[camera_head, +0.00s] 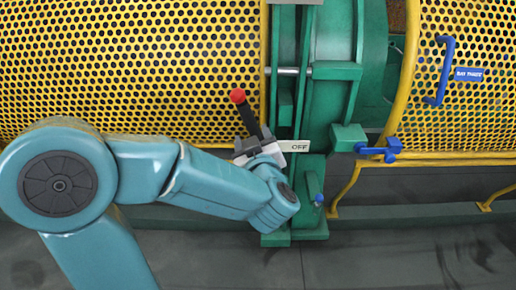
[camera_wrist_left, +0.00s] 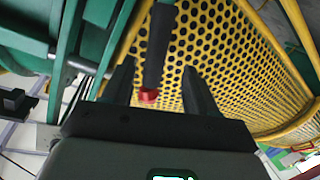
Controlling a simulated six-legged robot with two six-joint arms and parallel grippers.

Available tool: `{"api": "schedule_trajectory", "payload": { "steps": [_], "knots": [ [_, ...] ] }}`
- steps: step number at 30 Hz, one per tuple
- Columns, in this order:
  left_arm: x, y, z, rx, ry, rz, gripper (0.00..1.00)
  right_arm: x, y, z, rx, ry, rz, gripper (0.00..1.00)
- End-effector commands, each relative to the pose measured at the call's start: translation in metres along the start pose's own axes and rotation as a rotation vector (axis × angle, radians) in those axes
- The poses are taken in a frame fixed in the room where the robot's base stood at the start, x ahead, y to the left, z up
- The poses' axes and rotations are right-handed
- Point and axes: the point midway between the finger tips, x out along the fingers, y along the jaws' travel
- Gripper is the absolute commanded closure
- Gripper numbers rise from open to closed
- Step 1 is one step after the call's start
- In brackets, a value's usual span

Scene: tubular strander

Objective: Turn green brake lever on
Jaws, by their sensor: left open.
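A black lever (camera_head: 250,122) with a red ball knob (camera_head: 238,96) stands tilted up and left in front of the yellow perforated guard. An OFF plate (camera_head: 303,147) is just right of its base, on the green machine frame. No green lever shows. My left gripper (camera_head: 262,148) is at the lever's lower end, largely hidden by my wrist. In the left wrist view its jaws (camera_wrist_left: 160,75) are open, with the black lever (camera_wrist_left: 158,45) and red knob (camera_wrist_left: 148,95) showing between them. Contact cannot be told. My right gripper is not in view.
Yellow perforated guards (camera_head: 130,70) flank the green frame (camera_head: 325,100). A blue handle (camera_head: 440,70) and a blue latch (camera_head: 382,150) are on the right guard. A small blue knob (camera_head: 319,198) is low on the frame. Grey floor lies below.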

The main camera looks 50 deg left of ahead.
Motion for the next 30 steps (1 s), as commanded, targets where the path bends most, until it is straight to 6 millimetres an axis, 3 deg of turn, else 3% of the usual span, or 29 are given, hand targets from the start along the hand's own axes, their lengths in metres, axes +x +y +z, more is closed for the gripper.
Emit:
{"api": "schedule_trajectory", "payload": {
  "steps": [3,5,12,30],
  "knots": [
    [-0.035,0.003,-0.004,0.003,-0.002,0.009,0.42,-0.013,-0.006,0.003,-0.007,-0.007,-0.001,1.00],
    [-0.045,0.001,0.003,-0.004,0.001,0.007,0.42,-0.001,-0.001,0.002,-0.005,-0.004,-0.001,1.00],
    [-0.076,0.000,0.002,-0.002,0.002,0.003,0.42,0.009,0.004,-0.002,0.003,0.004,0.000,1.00],
    [-0.083,0.000,0.000,0.000,0.000,-0.003,0.42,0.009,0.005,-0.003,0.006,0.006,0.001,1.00]
  ]
}}
